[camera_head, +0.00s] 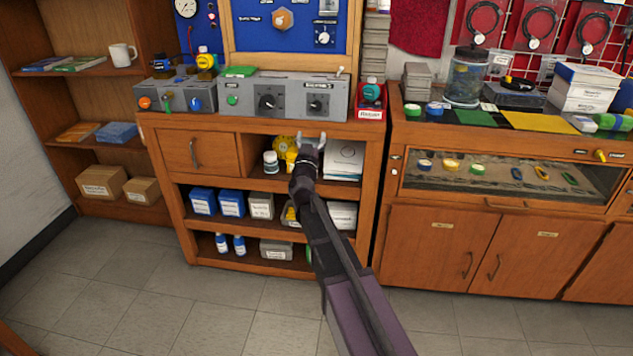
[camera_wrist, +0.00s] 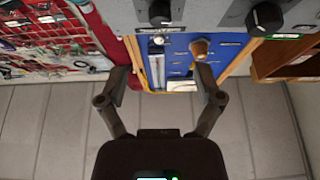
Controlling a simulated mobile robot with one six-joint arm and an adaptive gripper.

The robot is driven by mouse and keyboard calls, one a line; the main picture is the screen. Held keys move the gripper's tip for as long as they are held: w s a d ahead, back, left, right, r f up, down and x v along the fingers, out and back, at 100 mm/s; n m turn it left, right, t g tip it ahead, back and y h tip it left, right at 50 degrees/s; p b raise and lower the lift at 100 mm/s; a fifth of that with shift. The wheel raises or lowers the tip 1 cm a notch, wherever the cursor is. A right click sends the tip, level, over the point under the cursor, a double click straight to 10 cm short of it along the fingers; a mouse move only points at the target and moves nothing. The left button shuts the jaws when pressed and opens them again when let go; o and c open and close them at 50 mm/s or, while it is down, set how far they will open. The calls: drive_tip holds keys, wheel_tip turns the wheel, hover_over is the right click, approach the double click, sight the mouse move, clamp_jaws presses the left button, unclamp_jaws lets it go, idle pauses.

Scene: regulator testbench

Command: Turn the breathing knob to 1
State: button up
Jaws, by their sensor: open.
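A grey control box (camera_head: 292,97) on the workbench top carries two black knobs, a left one (camera_head: 268,101) and a right one (camera_head: 316,104). Their labels are too small to read surely, so I cannot tell which is the breathing knob or its setting. In the wrist view, which looks upside down, the right knob (camera_wrist: 160,12) and left knob (camera_wrist: 265,17) show at the top edge. My gripper (camera_head: 311,140) is open and empty, appearing below the right knob in the head view. Its spread fingers (camera_wrist: 160,82) touch neither knob in the wrist view.
A blue panel (camera_head: 240,45) with a gauge and a small dial (camera_head: 324,38) stands behind the box. Another grey box (camera_head: 175,95) is left; a red bin (camera_head: 370,114) is right. The shelves below hold jars and boxes. The floor (camera_head: 230,300) in front is clear.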

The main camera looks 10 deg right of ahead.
drive_tip(key=s+a+n+g+y+p, duration=0.55)
drive_tip(key=y+p, duration=0.45)
drive_tip(key=p, duration=0.2)
drive_tip(key=s+d+f+g+h+p, duration=0.1)
drive_tip(key=s+d+g+p, duration=0.3)
drive_tip(key=s+g+p, duration=0.6)
drive_tip(key=shift+s, duration=2.4)
